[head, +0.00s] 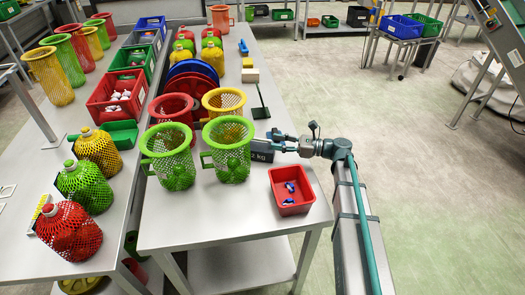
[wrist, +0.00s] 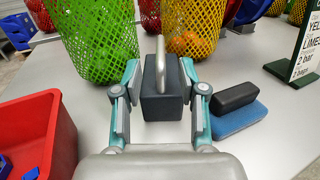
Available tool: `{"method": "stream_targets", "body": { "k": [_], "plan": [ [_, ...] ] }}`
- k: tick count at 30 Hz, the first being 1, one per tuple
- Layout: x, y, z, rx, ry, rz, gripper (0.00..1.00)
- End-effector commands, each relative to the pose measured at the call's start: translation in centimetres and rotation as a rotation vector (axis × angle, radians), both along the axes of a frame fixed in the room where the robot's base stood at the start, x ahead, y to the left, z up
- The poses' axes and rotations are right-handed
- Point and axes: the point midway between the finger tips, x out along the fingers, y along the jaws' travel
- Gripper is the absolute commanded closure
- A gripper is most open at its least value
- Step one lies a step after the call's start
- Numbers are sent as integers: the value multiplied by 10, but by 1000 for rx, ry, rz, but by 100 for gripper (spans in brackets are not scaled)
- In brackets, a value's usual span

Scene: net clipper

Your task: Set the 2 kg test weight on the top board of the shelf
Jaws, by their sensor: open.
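The test weight is a dark grey block with a metal loop handle on top. In the wrist view the weight (wrist: 162,88) stands upright on the steel table, between the two fingers of my gripper (wrist: 161,100). The fingers are spread, with a gap visible at each side of the block. In the head view the weight (head: 262,152), marked "2 kg", is partly hidden by my gripper (head: 280,146), which reaches in from the right. I cannot tell for sure which structure is the shelf; a rack with boards (head: 335,28) stands at the far back.
Mesh baskets (head: 229,150) stand just left of the weight. A red bin (head: 291,190) with blue pieces sits nearer the front edge. A black and blue block (wrist: 240,108) lies right of the weight in the wrist view, near a green sign stand (head: 261,104).

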Motion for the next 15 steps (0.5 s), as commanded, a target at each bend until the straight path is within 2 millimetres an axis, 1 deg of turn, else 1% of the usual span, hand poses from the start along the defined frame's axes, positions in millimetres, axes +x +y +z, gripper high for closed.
{"method": "stream_targets", "body": {
  "k": [1, 3, 10, 15],
  "plan": [
    [1, 7, 1, 0, 0, 2, 59],
    [2, 14, 1, 0, 0, 1, 59],
    [5, 27, 1, 0, 1, 1, 59],
    [9, 50, 3, 0, 2, 2, 59]
  ]
}}
